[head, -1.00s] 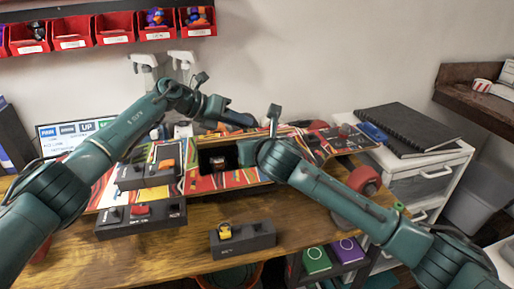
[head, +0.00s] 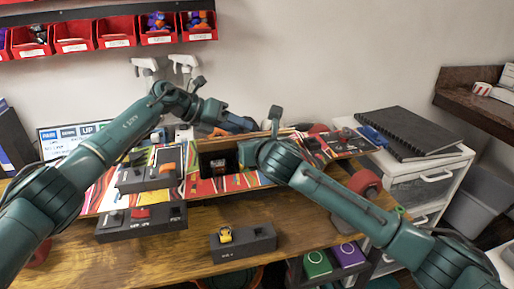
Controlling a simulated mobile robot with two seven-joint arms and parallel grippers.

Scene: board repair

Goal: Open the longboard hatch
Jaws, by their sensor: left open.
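The longboard (head: 205,186), with a red, yellow and black patterned deck, lies across the wooden table. A dark square opening (head: 217,165) shows in its deck, with a small object inside. A thin, wood-edged panel (head: 262,134) stands behind and right of the opening; it looks like the raised hatch lid, partly hidden by my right wrist. My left gripper (head: 242,123) is open, above and behind the opening, near that panel's left end. My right gripper (head: 246,151) is at the opening's right edge; its fingers are mostly hidden by its own wrist.
Black blocks with coloured parts stand left of the opening (head: 148,177) and at the front (head: 243,242). A red wheel (head: 365,184) is at the board's right. A black notebook (head: 408,132) lies on the white drawer unit (head: 425,170).

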